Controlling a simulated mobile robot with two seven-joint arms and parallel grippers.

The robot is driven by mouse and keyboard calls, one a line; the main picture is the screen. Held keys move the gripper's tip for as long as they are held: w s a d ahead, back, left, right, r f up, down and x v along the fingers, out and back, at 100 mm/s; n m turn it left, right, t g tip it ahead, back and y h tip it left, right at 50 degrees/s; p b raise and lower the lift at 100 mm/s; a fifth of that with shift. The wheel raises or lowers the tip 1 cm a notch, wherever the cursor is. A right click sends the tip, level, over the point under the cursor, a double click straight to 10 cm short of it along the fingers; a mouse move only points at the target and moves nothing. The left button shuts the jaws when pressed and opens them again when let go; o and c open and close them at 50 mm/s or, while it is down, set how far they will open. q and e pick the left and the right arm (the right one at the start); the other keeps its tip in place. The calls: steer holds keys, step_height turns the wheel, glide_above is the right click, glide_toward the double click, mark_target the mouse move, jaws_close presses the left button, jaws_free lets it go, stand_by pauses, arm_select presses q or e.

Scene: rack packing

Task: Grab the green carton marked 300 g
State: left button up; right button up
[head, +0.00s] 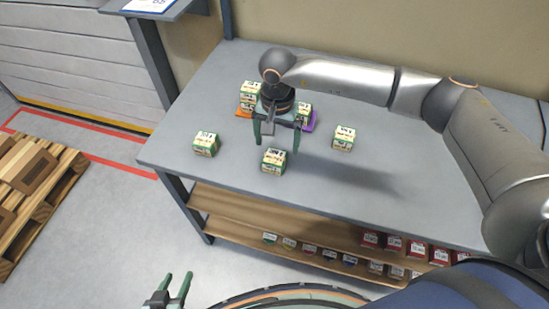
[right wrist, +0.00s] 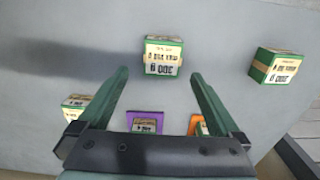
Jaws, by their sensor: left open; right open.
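Green-and-cream cartons stand on the grey table (head: 400,190). The front middle carton (head: 274,161) also shows in the right wrist view (right wrist: 163,56), ahead of the fingertips and between their lines. A left carton (head: 206,144) appears at the right of the wrist view (right wrist: 276,66). A third carton (head: 344,139) stands to the right. Their labels are small and upside down in the wrist view; I cannot surely read which says 300 g. My right gripper (head: 277,146) is open and empty above the table, pointing down near the middle carton. My left gripper (head: 172,290) is open and empty, away from the table.
Behind my right gripper, more cartons stand on an orange mat (right wrist: 194,124) and a purple mat (right wrist: 146,115). A lower wooden shelf (head: 235,205) holds small boxes and red packs. A pallet (head: 40,190) lies on the floor at left. The table's right side is clear.

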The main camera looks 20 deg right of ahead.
mark_target(275, 156)
steer(key=f, duration=0.3)
steer(key=a+f+p, duration=0.1)
steer(key=shift+s+f, duration=0.15)
steer(key=shift+s, duration=0.25)
steer(key=shift+d+f, duration=0.1)
steer(key=shift+f, duration=0.45)
steer(key=shift+w+r, duration=0.1)
jaws_close()
